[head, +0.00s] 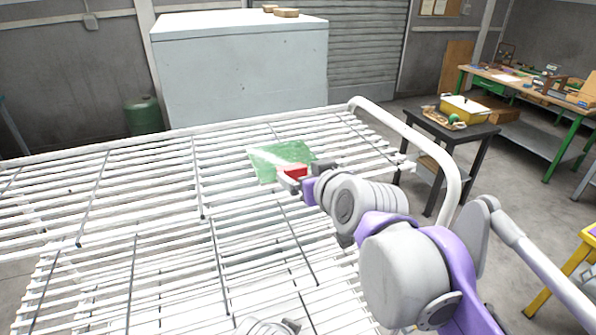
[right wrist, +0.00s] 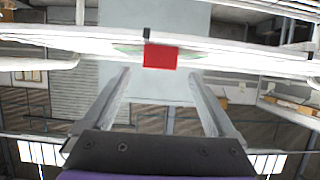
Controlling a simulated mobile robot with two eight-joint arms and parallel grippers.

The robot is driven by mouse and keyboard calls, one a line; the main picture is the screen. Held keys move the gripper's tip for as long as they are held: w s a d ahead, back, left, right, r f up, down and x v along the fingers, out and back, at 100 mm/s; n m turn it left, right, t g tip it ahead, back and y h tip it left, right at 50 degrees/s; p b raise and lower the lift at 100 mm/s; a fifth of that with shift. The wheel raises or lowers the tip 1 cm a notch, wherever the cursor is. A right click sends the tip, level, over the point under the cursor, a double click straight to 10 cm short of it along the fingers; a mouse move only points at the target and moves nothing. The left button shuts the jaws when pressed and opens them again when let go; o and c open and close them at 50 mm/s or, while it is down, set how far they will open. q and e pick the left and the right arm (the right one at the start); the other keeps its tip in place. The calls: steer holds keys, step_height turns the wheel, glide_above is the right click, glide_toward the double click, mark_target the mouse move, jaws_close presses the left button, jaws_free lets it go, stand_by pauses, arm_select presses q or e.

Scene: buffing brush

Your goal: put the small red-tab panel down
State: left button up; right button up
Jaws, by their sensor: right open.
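The small panel (head: 270,158) is a green, see-through sheet with a red tab (head: 295,172). It seems to lie on the white wire rack (head: 100,205), near its far right part. In the right wrist view the red tab (right wrist: 161,57) faces me, with the thin green panel edge-on behind it. My right gripper (head: 288,180) is right at the tab in the head view. In the right wrist view its fingers (right wrist: 160,72) are spread wide, with the tab just beyond and between the tips. I cannot tell whether a finger touches it.
A white curved rail (head: 440,160) edges the rack on the right. A large pale cabinet (head: 240,75) stands behind the rack. A dark side table (head: 450,130) with a yellow box (head: 468,108) stands to the right. The rack left of the panel is clear.

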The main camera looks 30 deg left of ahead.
steer(key=v, duration=0.7)
steer(key=d+f+m+h, duration=0.4)
steer(key=d+f+h, duration=0.1)
steer(key=d+f, duration=1.2)
steer(key=s+d+f+m+g+h, duration=0.1)
steer(key=s+d+f+m+h, duration=0.1)
steer(key=s+d+f, duration=0.4)
steer(key=s+d+f+m+g+h, duration=0.2)
steer(key=s+d+f, duration=0.4)
steer(key=d+f, duration=0.5)
steer(key=d+m+h, duration=0.1)
steer(key=d+m, duration=0.1)
steer(key=d, duration=0.1)
steer(key=shift+d, duration=0.2)
